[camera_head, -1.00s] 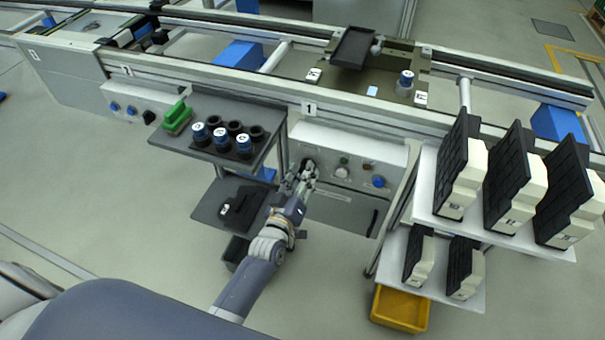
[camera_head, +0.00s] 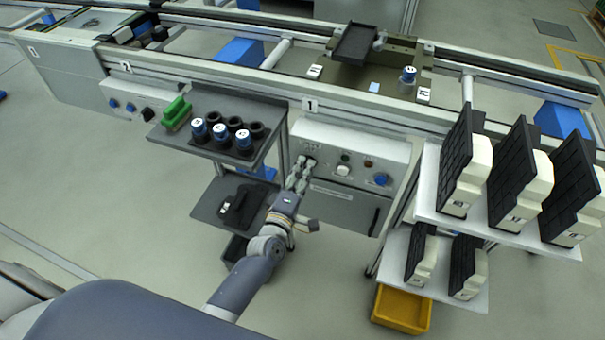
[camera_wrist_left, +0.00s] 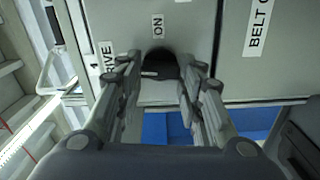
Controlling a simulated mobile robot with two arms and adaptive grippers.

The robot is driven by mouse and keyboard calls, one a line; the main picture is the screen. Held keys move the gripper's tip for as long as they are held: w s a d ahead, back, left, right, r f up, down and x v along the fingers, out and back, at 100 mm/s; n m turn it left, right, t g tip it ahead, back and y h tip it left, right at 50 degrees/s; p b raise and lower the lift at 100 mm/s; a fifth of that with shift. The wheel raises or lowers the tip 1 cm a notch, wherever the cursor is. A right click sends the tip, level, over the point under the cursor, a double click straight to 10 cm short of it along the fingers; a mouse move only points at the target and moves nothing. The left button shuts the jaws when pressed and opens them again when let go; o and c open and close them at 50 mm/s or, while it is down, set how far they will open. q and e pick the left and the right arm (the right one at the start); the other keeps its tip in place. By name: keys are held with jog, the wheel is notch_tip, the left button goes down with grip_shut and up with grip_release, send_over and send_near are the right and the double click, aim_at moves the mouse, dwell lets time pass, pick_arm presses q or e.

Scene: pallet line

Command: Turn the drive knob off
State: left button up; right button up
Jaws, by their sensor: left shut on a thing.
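The drive knob (camera_wrist_left: 160,64) is black and round, with a pale mark at its lower left. In the left wrist view it sits between the fingertips of my left gripper (camera_wrist_left: 162,70), which is shut on it. An ON label (camera_wrist_left: 158,26) is above the knob, and a partly covered DRIVE label (camera_wrist_left: 107,56) is to its left. In the head view my left gripper (camera_head: 306,166) reaches the left part of the grey control panel (camera_head: 325,140) under sign 1, and its fingers mostly hide the knob. My right gripper is not in view.
A white button (camera_head: 343,169) and a blue knob (camera_head: 381,179) are to the right on the panel. A shelf (camera_head: 220,101) with several cups stands left of my arm. A rack (camera_head: 427,205) of black-and-white units stands on the right. A yellow bin (camera_head: 402,309) is below it.

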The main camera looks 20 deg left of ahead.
pick_arm(q)
jog(key=shift+n, duration=0.6)
jog(key=o, duration=1.1)
jog(key=shift+c, duration=0.2)
jog(key=s, duration=1.2)
jog(key=shift+a, duration=0.25)
